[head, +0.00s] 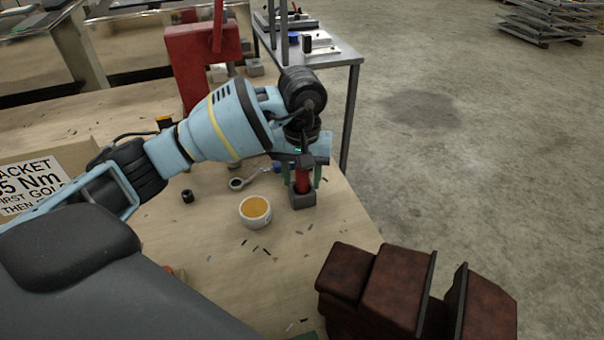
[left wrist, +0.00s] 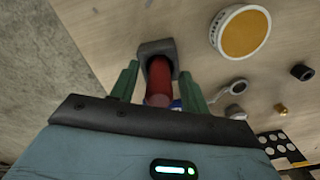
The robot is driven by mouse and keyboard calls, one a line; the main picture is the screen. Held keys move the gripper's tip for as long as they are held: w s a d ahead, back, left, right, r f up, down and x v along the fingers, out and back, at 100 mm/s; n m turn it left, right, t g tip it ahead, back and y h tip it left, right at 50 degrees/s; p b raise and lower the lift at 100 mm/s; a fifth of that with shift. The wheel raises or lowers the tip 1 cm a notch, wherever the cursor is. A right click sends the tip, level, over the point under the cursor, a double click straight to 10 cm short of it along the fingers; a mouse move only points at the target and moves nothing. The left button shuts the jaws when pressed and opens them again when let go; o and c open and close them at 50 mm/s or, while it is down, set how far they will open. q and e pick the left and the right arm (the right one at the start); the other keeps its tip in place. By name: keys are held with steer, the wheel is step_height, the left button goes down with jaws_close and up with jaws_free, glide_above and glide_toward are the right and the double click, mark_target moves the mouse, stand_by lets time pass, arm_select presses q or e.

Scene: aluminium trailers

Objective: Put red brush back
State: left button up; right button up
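The red brush (head: 303,182) stands upright with its lower end in a small grey square holder (head: 303,200) near the bench's right edge. In the left wrist view the red brush (left wrist: 159,82) sits in the opening of the grey holder (left wrist: 156,48). My left gripper (head: 304,177) is above the holder, with its green fingers on either side of the brush. In the left wrist view my left gripper (left wrist: 158,88) shows a gap between each finger and the brush, so it is open. The brush's upper part is hidden by the gripper in the head view. My right gripper is not in view.
A white cup with orange contents (head: 255,211) stands left of the holder. A wrench (head: 248,179) and a black socket (head: 187,196) lie nearby. A brown vise (head: 385,290) is at the front right, a red press (head: 200,60) behind. Small dark chips are scattered over the bench.

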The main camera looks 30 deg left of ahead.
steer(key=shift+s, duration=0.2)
arm_select(q)
steer(key=shift+r, duration=0.65)
step_height(320, 180, up, 11)
steer(key=shift+f+p, duration=0.1)
steer(key=shift+p, duration=0.2)
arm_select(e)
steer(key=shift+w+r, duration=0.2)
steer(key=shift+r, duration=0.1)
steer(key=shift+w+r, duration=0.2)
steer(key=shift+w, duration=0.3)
